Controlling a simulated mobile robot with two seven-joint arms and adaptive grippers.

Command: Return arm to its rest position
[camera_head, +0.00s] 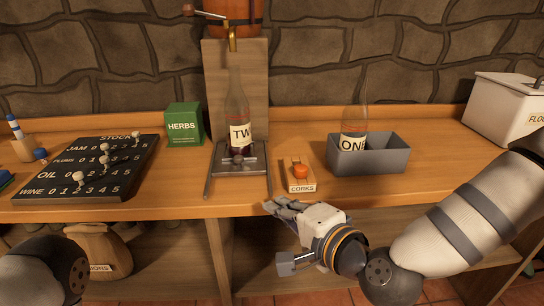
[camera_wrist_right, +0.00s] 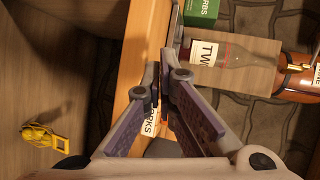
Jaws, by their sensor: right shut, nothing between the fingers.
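My right arm reaches in from the right in the head view. My right gripper (camera_head: 278,206) is in front of the counter's front edge, just below and left of the corks box. Its fingers (camera_wrist_right: 163,75) also show in the right wrist view, shut and holding nothing. Of my left arm, only a dark joint and pale link show at the lower left of the head view; its gripper is out of view.
The wooden counter (camera_head: 268,195) holds a small corks box (camera_head: 301,188), a bottle marked TW (camera_head: 238,110) on a metal stand, a grey bin (camera_head: 385,160) with another bottle (camera_head: 355,118), a stock board (camera_head: 60,185) and a green herbs box (camera_head: 183,125). A sack (camera_head: 104,250) sits below.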

